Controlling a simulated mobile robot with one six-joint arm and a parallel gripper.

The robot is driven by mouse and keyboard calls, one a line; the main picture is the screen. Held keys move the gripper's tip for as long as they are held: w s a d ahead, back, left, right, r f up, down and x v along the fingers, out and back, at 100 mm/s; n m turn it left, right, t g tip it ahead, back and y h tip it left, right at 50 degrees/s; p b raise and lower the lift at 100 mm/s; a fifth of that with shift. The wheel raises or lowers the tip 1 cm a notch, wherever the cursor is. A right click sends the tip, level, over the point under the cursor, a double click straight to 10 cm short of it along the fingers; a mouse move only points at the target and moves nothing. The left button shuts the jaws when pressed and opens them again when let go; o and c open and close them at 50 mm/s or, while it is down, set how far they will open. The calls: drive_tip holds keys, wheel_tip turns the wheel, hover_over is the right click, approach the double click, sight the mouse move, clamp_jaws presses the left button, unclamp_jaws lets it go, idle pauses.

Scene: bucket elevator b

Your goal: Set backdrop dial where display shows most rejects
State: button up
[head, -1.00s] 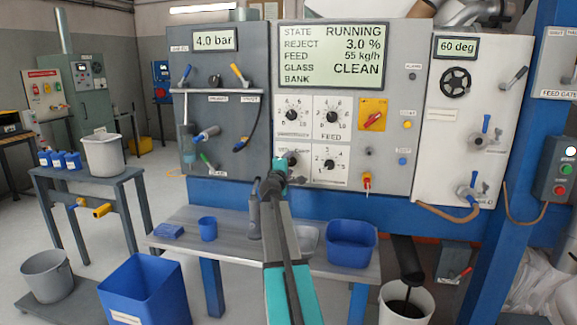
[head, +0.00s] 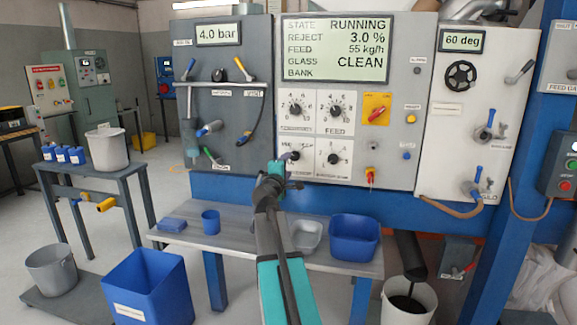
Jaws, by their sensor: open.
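The display (head: 334,48) at the top of the panel reads state RUNNING, reject 3.0 %, feed 55 kg/h, glass CLEAN; the BANK line looks blank. Below it are white plates with black dials: an upper left dial (head: 296,109), a FEED dial (head: 336,110), a lower left dial (head: 293,156) and a lower right dial (head: 333,159). The small labels are too blurred to tell which is the backdrop dial. My gripper (head: 281,172) is open and empty, at the lower left dial in the picture and partly covering its plate. I cannot tell if it touches the dial.
A yellow plate with a red switch (head: 376,110) and a red-handled part (head: 370,176) sit right of the dials. A bench (head: 230,239) below carries a blue cup (head: 210,222) and a blue tub (head: 353,238). Levers and hoses line the left grey panel.

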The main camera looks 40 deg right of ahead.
drive_tip(key=shift+v, duration=2.5)
